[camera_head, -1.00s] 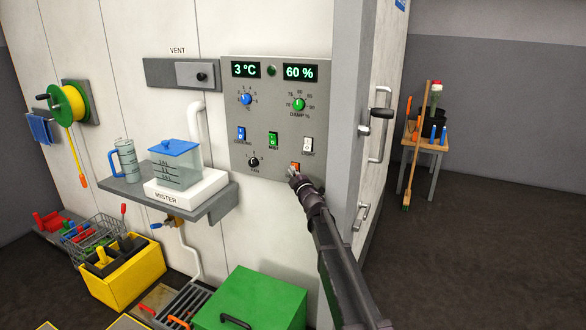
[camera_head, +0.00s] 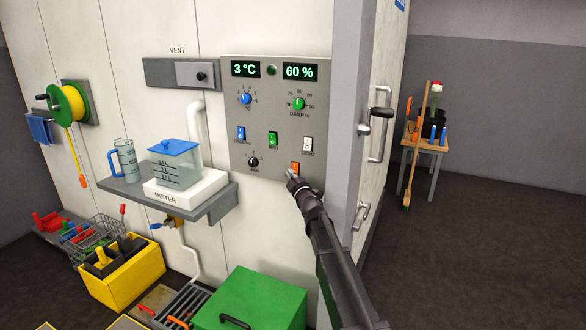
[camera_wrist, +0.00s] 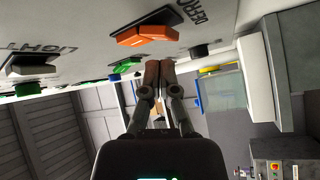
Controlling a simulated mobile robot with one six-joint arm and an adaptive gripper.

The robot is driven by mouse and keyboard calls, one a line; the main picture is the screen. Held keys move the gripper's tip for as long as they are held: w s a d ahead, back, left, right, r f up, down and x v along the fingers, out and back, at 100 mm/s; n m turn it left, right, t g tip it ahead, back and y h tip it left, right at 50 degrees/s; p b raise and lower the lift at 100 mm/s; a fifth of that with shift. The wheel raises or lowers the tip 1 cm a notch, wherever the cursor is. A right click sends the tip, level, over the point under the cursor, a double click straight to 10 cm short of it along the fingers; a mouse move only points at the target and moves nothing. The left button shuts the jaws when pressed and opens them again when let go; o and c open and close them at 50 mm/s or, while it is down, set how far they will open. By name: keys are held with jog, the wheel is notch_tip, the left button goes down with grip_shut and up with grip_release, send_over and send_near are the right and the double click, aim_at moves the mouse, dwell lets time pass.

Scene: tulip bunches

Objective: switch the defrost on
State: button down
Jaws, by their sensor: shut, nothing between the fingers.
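The orange defrost switch (camera_head: 295,167) sits low on the grey control panel (camera_head: 240,112), below the white light switch (camera_head: 308,145). In the wrist view the orange switch (camera_wrist: 142,32) shows upside down beside part of its printed label. My gripper (camera_head: 290,173) is shut and empty, its tips just below and left of the switch in the head view. In the wrist view the shut fingertips (camera_wrist: 159,64) stand a little apart from the switch. My gripper hides the switch's lower part in the head view. Which way the rocker is tipped I cannot tell for sure.
A blue cooling switch (camera_head: 241,133), a green mist switch (camera_head: 272,139) and a black fan knob (camera_head: 254,162) are close by on the panel. The mister shelf (camera_head: 168,200) juts out at left. The door handle (camera_head: 380,125) is at right.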

jog(key=shift+s, duration=0.1)
jog(key=s, duration=0.1)
jog(key=s+a+f+b, duration=0.1)
jog(key=s+f+b, duration=0.1)
jog(key=s, duration=0.1)
jog(key=shift+s+a, duration=0.1)
jog(key=shift+a, duration=0.2)
dwell(0.6)
